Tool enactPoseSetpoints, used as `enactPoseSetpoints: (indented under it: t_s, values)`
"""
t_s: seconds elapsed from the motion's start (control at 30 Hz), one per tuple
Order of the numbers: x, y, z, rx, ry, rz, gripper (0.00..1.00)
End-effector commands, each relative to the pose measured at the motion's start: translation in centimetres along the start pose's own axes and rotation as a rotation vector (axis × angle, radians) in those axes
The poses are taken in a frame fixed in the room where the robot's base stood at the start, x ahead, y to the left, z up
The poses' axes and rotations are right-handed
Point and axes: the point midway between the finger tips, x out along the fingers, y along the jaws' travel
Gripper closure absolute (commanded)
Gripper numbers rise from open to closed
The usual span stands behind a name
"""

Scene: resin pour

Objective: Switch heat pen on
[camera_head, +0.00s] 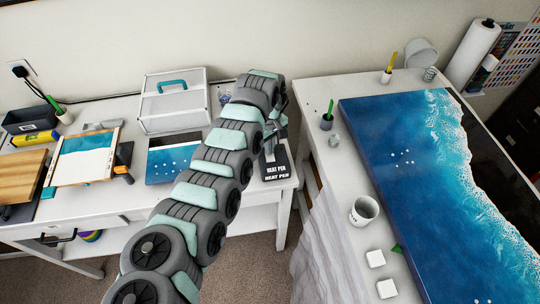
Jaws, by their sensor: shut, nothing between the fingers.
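The heat pen base (276,172), a dark block with white "HEAT PEN" lettering, sits near the right end of the left table. My gripper (269,145) is shut and empty, pointing down just above the back of this base. My arm crosses the middle of the view and hides part of that area. The pen itself and its switch are too small or too covered to make out, and I cannot tell whether my gripper touches anything.
A white case (172,108) with a teal handle and a small blue resin panel (173,160) are left of my arm. A gap separates this table from the right table, which carries a large blue ocean panel (400,150), a mug (363,211) and white blocks (375,258).

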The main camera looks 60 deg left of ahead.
Motion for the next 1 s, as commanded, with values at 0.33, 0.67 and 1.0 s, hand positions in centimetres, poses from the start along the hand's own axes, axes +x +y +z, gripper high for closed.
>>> enactPoseSetpoints:
  t_s: [0.33,0.67,1.0]
  values:
    - [0.5,-0.1,0.0,-0.001,0.000,-0.001,1.00]
    - [-1.5,0.0,-0.1,-0.001,0.000,0.001,1.00]
    - [-4.0,0.1,0.0,0.000,0.000,0.001,1.00]
